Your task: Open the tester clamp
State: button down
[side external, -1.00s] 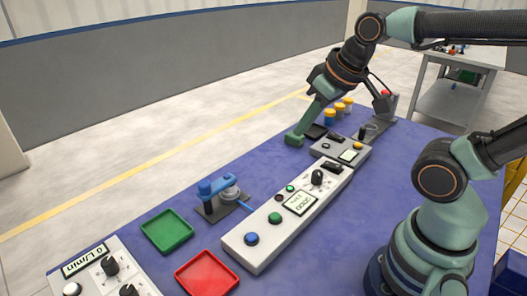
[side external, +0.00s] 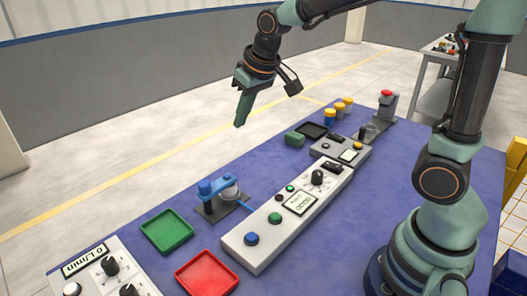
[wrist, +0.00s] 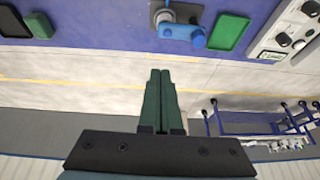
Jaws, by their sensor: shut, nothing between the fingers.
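The tester clamp (side external: 212,187) is a blue fixture on a dark grey base plate, near the far edge of the blue table. A grey round part (side external: 229,191) sits at its right, and a thin blue bar reaches out toward the long white panel. Whether the clamp is open or closed I cannot tell. It also shows at the top of the wrist view (wrist: 183,31). My gripper (side external: 239,124) is shut and empty, in the air above and beyond the clamp, pointing down. Its green fingers (wrist: 160,72) are together in the wrist view.
A green tray (side external: 167,231) and a red tray (side external: 206,277) lie near the clamp. A long white panel (side external: 268,240) with buttons stands beside it. A green block (side external: 294,139) and a black tray (side external: 312,131) lie farther right. Air around my gripper is clear.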

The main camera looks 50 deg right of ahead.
send_over(227, 181)
jog(key=w, duration=0.4)
notch_tip(227, 181, down, 7)
jog(key=shift+g, duration=0.4)
jog(key=x, duration=1)
jog(key=shift+w+f, duration=0.1)
jog(key=shift+f, duration=0.2)
jog(key=shift+s+r, duration=0.2)
jog(key=shift+s, duration=1.85)
jog(key=shift+s+d+m, duration=0.2)
jog(key=shift+s+m, duration=0.25)
jog(key=shift+m, duration=0.25)
jog(key=shift+s+d, duration=0.1)
jog(key=shift+s, duration=1.5)
